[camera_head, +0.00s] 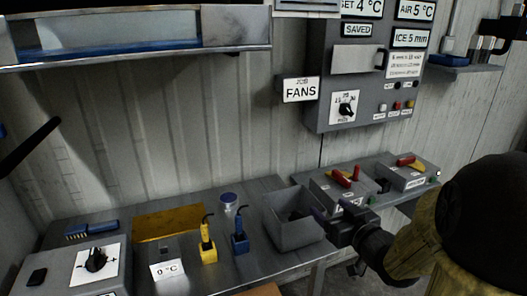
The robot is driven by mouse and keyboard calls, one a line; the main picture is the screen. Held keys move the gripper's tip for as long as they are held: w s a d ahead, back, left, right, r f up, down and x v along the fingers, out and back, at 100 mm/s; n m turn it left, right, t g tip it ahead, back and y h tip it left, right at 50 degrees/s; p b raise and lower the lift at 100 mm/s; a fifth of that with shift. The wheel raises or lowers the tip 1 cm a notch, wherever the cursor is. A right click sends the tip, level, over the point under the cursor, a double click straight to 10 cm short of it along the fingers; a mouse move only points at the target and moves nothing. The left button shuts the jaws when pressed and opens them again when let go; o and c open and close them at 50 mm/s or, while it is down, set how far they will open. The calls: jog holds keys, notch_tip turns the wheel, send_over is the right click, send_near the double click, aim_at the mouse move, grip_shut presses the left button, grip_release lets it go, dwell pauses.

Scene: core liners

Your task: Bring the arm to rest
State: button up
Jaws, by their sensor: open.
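My gripper (329,217) is at the end of my arm, which comes in from the right of the view. It is dark and points left, at the right side of an open grey bin (290,235) on the bench. Its fingers are small and dark against the bin, and I cannot tell whether they touch its wall. The jaws are open, and I see nothing held between them.
A yellow device (208,251) and a blue device (240,243) stand on the bench left of the bin. Grey boxes with red handles (405,160) sit behind my gripper. A control panel (365,85) hangs on the wall, and a metal shelf (140,45) is at upper left.

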jog(key=s+f+m+g+h, duration=0.2)
jog(key=s+f+g+h, duration=0.1)
jog(key=f+g+h, duration=0.4)
jog(key=s+a+f+m+g+y, duration=0.1)
jog(key=s+a+f+g, duration=0.2)
jog(key=s, duration=0.3)
jog(key=s+a+f+g+y, duration=0.1)
jog(key=s+a+f+g, duration=0.1)
jog(key=s+f+g, duration=0.3)
notch_tip(320, 180, up, 19)
jog(key=t+p, duration=0.2)
jog(key=p, duration=1.5)
jog(key=shift+s+p, duration=0.3)
jog(key=shift+s, duration=0.15)
jog(key=shift+f, duration=0.2)
